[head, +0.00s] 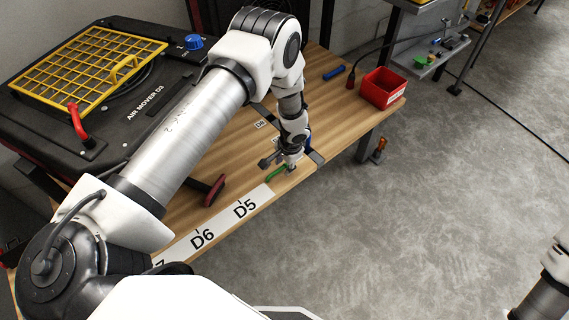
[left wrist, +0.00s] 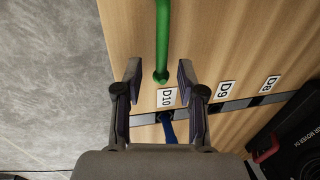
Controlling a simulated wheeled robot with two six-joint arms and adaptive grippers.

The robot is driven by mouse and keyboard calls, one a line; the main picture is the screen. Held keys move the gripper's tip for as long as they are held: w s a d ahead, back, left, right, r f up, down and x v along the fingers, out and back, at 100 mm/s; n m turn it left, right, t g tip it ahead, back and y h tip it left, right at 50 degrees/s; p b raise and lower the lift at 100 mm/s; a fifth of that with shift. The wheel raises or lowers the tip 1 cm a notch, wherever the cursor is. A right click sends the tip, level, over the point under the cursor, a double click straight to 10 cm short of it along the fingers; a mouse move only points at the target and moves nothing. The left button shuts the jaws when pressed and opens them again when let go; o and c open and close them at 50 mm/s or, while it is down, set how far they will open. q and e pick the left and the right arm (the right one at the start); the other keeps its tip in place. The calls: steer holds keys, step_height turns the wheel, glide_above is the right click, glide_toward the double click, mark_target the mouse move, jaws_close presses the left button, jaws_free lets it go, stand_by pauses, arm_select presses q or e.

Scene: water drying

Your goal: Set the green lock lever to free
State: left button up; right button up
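The green lock lever (left wrist: 162,40) runs down from the top edge of the left wrist view, and its rounded end lies between my left gripper's fingers. My left gripper (left wrist: 158,75) is open, with a finger on each side of the lever and a visible gap to both. In the head view my left gripper (head: 290,164) is low over the bench's front edge, and the green lever (head: 277,173) shows just left of it. The lever's far end is cut off in the wrist view. My right gripper is not seen; only part of my right arm shows at lower right.
The wooden bench (head: 335,100) carries a black air mover (head: 100,100) with a yellow grille, a dark red handle (head: 214,190) and a red bin (head: 383,88). A D10 label (left wrist: 166,97) and a blue piece (left wrist: 167,128) lie near the lever's end.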

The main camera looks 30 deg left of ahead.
arm_select(q)
step_height(320, 180, up, 12)
steer(key=d, duration=0.2)
steer(key=shift+s, duration=0.4)
steer(key=shift+d+f, duration=0.1)
steer(key=shift+f, duration=0.1)
